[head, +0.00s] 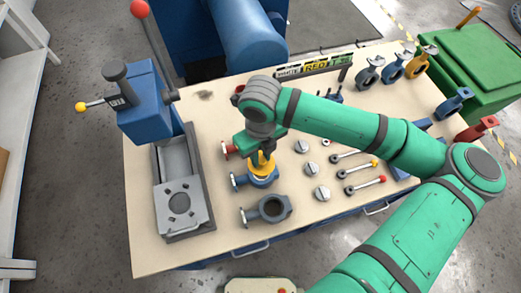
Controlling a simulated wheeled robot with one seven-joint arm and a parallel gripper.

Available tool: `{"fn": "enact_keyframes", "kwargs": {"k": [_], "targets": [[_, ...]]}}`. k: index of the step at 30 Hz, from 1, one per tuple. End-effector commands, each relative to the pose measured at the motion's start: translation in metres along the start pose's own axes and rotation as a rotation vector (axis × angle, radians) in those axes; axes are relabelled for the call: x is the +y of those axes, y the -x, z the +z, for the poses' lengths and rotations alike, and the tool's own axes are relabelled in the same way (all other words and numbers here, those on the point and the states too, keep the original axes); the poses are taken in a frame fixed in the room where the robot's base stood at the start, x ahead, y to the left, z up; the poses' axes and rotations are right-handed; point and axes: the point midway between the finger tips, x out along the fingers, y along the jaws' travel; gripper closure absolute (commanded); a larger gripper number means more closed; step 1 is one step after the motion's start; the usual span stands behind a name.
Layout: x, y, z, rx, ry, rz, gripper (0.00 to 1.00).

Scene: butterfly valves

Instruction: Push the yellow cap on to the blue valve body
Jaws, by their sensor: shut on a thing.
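The yellow cap (262,165) is in my gripper (267,150), near the middle of the table. My gripper points down and is shut on the cap's upper part. The blue valve body (262,182) lies directly under the cap, with its flanged stem towards the left. The cap overlaps the top of the body in this view. I cannot tell whether the cap is seated or just above it. My gripper's fingers are small and partly hidden by the green hand.
A grey valve body (271,209) lies just in front. A press (183,198) with a blue head (143,103) stands at left. Grey discs (322,194) and levers (364,186) lie to the right. Several valves (392,68) stand at the back right, near a green crate (483,65).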

Motion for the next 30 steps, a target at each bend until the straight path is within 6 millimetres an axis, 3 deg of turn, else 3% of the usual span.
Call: {"fn": "enact_keyframes", "kwargs": {"k": [15,30], "targets": [[0.0,-0.035,0.0,0.0,0.0,0.0,1.0],[-0.001,-0.046,0.0,0.0,-0.001,-0.001,1.0]]}}
